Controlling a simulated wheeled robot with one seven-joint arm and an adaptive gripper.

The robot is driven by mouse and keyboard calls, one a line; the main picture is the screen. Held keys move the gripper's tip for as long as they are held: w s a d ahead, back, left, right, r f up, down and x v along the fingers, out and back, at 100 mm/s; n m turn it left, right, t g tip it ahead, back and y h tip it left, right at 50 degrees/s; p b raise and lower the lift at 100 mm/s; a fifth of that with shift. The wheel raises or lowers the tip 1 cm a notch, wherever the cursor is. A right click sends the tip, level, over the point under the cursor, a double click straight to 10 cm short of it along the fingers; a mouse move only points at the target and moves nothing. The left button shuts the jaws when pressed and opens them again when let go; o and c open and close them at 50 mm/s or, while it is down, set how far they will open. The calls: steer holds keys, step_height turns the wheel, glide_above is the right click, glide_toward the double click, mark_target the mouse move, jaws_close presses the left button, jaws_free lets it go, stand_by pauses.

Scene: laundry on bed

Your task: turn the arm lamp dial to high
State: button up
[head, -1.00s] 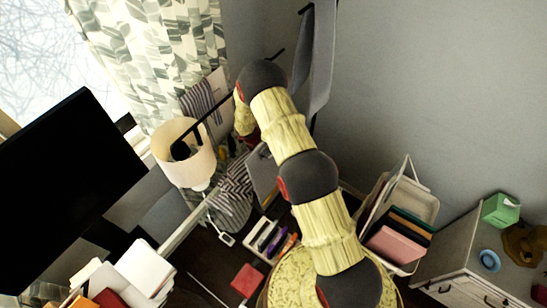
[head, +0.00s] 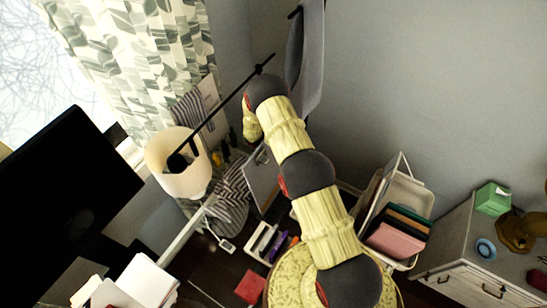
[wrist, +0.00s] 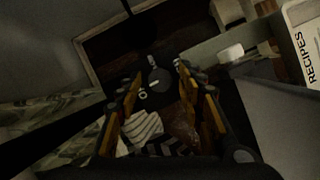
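The black arm lamp shows in the head view as a long thin arm (head: 222,106) running down left to a dark head at the white shade. In the wrist view a dark round piece (wrist: 160,82) with a small grey raised knob (wrist: 154,71), which looks like the dial, lies ahead between my fingers. I cannot read its setting. My gripper (wrist: 160,88) is open, with orange-padded fingers to either side of the dark piece; whether they touch it is unclear. In the head view my arm mostly hides the gripper.
A cream lampshade (head: 183,183) stands left of my arm, beside a black screen (head: 65,195). Striped cloth (head: 232,187) and a pen tray (head: 268,242) lie below. A white file rack (head: 408,195) stands right. Grey cloth (head: 305,60) hangs on the wall above.

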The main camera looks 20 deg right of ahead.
jaws_close()
stand_by(0.3)
steer(key=shift+f+b, duration=0.1)
steer(key=shift+b, duration=0.3)
steer(key=shift+m+g+b, duration=0.3)
steer(key=shift+m+b, duration=0.15)
steer(key=shift+m, duration=0.35)
steer(key=shift+o, duration=0.8)
jaws_free()
steer(key=v, duration=0.7)
steer(key=shift+r, duration=0.35)
